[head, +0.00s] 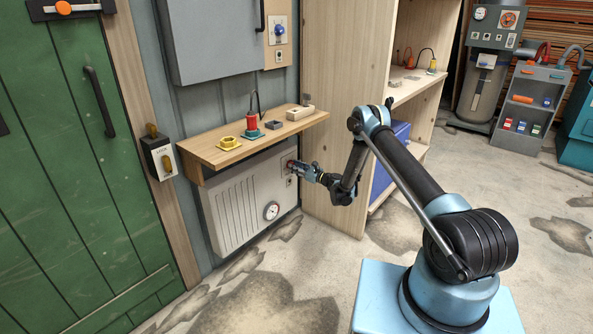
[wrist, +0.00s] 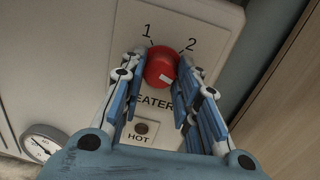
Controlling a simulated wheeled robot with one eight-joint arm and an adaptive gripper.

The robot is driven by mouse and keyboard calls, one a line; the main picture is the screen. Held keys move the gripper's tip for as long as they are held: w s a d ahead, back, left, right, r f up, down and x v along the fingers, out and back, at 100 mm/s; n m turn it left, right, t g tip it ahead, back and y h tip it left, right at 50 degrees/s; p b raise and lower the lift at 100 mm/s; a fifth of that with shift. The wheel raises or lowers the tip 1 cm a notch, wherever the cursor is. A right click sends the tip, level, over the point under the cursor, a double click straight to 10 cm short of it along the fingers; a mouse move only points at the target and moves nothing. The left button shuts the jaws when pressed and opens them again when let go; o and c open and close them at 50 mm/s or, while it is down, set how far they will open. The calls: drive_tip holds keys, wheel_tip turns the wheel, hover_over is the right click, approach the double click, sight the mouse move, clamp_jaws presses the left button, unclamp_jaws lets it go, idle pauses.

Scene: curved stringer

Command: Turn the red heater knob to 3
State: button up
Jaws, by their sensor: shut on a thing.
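The red heater knob (wrist: 161,64) is on the pale heater panel (wrist: 70,55), with the marks 1 and 2 above it in the wrist view. A white mark shows on the knob's lower part. No 3 is visible; my fingers hide part of the dial face. My gripper (wrist: 163,70) is shut on the knob, one finger on each side. In the head view, my gripper (head: 298,167) reaches the heater's upper right corner (head: 284,155), and the knob is mostly hidden there.
A round gauge (wrist: 42,144) and a small HOT indicator (wrist: 141,128) are below the knob. A wooden shelf (head: 215,157) with small objects juts out just above the heater. A tall wooden cabinet (head: 337,110) stands close on the right. Open floor lies in front.

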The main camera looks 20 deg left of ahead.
drive_tip(key=shift+s+a, duration=0.2)
drive_tip(key=o, duration=1.1)
drive_tip(key=shift+f, duration=0.1)
drive_tip(key=shift+w+d, duration=0.1)
drive_tip(key=shift+v, duration=3.75)
drive_tip(key=shift+f, duration=0.1)
